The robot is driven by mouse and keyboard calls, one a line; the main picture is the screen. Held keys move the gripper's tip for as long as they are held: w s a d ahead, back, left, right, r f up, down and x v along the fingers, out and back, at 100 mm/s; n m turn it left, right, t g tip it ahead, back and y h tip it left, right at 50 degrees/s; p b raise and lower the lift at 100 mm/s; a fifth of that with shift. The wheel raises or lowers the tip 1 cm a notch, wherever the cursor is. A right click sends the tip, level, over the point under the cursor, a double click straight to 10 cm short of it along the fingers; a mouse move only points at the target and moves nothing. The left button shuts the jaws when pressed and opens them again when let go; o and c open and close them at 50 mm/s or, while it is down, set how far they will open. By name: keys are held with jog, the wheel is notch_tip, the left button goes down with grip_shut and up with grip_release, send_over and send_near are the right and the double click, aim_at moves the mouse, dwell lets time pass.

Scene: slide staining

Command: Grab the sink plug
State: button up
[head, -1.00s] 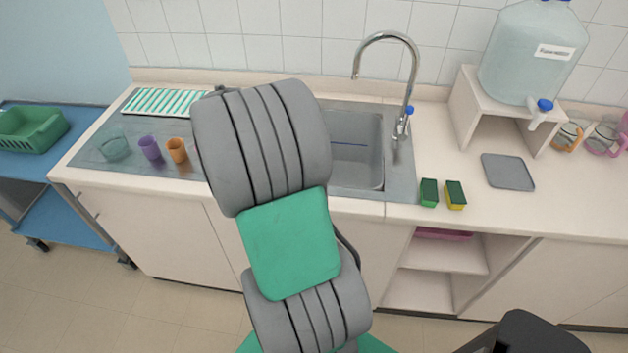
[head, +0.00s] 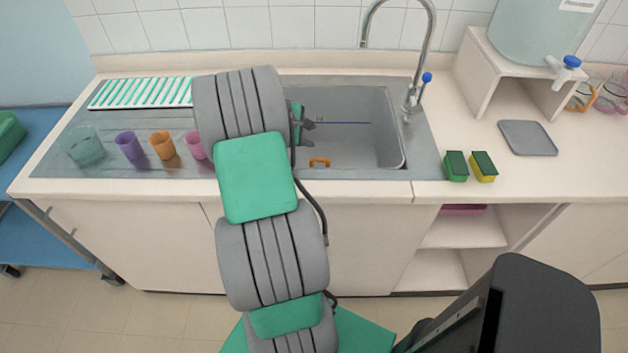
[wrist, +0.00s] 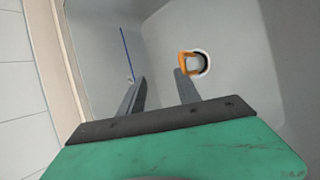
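The sink plug (wrist: 187,68) shows in the wrist view as an orange loop handle at a round white and dark ring on the grey sink floor. In the head view the orange handle (head: 319,162) stands near the sink's front edge, which seems to hide its lower part. My gripper (wrist: 160,76) is open and empty, with its two fingers apart. In the wrist view the plug lies just beyond and right of the right fingertip, with no visible contact. In the head view my gripper (head: 307,124) is over the left part of the basin, partly hidden by my arm.
The sink basin (head: 395,145) has walls around my gripper and a thin blue line (head: 343,122) inside. The tap (head: 413,98) rises at the back right. Several cups, including an orange one (head: 162,145), stand left. Sponges (head: 456,166) lie right of the sink.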

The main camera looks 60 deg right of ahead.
jog(key=b, duration=0.8)
send_near(316, 159)
jog(key=w+x, duration=0.1)
jog(key=x, duration=0.7)
jog(key=s+x, duration=0.1)
jog(key=x, duration=0.2)
jog(key=shift+s+a, duration=0.1)
jog(key=shift+c, duration=0.2)
grip_shut()
jog(key=shift+r, duration=0.1)
